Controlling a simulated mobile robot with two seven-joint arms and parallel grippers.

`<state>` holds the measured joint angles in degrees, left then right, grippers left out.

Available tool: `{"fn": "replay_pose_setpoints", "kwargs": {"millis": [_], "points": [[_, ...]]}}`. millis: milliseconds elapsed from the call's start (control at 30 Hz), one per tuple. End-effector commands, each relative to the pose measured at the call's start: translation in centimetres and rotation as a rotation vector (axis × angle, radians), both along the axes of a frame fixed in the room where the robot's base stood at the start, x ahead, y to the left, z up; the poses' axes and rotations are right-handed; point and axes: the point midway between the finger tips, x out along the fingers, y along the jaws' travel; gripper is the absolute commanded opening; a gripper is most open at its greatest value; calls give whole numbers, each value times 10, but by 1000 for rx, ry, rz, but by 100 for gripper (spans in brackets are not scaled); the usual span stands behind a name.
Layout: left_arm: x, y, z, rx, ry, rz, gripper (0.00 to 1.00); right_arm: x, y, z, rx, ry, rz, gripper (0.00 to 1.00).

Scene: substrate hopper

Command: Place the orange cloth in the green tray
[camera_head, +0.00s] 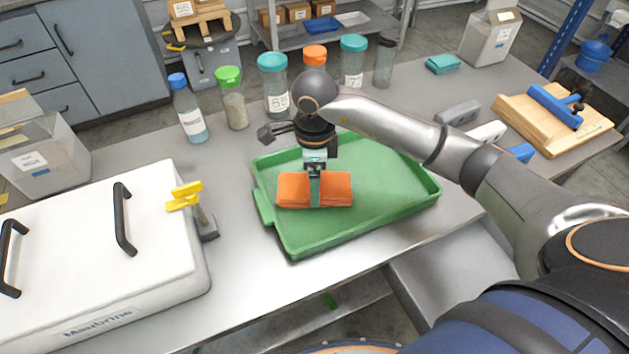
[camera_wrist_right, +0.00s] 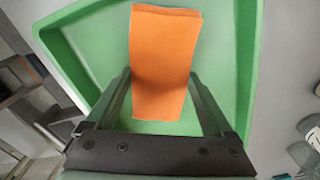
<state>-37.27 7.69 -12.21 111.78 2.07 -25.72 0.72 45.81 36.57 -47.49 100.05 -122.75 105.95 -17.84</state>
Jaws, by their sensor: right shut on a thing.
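The orange cloth (camera_head: 290,190) is a folded rectangular block over the left half of the green tray (camera_head: 385,205). My right gripper (camera_head: 315,188) comes down from above and is shut on the middle of the cloth. In the right wrist view the cloth (camera_wrist_right: 165,50) lies between the two fingers of the gripper (camera_wrist_right: 162,80), with the tray (camera_wrist_right: 222,75) beneath it. Whether the cloth rests on the tray floor or hangs just above it, I cannot tell. The rest of the tray is empty. My left gripper is not in view.
A white lidded box (camera_head: 75,255) with black handles stands at left, with a yellow-handled tool (camera_head: 200,210) beside it. Several bottles and jars (camera_head: 273,85) line the back. A wooden board (camera_head: 550,120) lies at right. The bench's front edge is near the tray.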

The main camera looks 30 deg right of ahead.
Motion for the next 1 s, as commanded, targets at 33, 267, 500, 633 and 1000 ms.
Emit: {"fn": "replay_pose_setpoints", "kwargs": {"millis": [33, 267, 500, 633, 1000], "points": [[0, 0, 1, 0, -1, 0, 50, -1, 0, -7, 2, 4, -1, 31], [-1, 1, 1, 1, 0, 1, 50, 0, 0, -12, 0, -1, 0, 31], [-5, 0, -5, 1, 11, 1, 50, 0, 0, -15, 0, -1, 0, 92], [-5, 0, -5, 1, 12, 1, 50, 0, 0, -15, 0, -1, 0, 100], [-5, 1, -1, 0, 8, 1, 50, 1, 0, 2, 1, -6, 0, 100]]}}
